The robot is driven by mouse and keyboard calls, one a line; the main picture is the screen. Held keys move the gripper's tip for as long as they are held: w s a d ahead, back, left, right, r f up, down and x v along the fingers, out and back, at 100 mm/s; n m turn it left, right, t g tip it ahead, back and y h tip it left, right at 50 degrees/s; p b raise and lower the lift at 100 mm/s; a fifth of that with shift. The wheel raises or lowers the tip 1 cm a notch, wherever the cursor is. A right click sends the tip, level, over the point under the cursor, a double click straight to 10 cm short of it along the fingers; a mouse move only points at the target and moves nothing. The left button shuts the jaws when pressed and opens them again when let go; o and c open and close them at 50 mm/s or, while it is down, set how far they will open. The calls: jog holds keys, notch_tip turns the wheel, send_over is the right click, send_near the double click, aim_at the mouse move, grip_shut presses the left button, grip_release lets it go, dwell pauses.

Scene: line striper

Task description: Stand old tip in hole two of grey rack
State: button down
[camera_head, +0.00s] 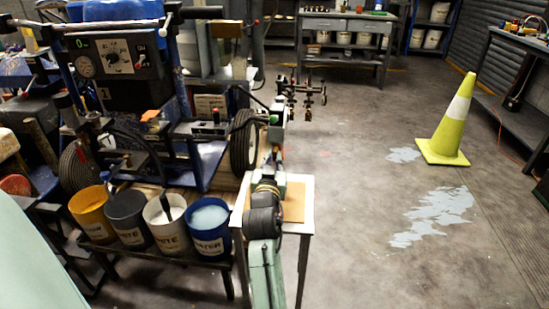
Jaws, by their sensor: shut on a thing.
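My arm rises from the bottom centre with pale green links and a dark joint, in front of a small pale table (306,215). I cannot make out my gripper's fingers; the arm and the machine's parts overlap there. The old tip and the grey rack cannot be told apart from the clutter, and the arm covers part of the small table. Dark metal fittings with small red parts (309,94) stick out at the right side of the line striper (115,55), beyond the small table.
Yellow, dark, white and blue buckets (207,229) stand on a low bench left of the small table. A yellow-green cone (449,125) stands on open floor at the right, near pale paint patches (436,215). A workbench (347,25) is at the back.

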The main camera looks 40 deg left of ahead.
jog(key=shift+s+d, duration=0.2)
jog(key=shift+s, duration=0.05)
jog(key=shift+v, duration=2.25)
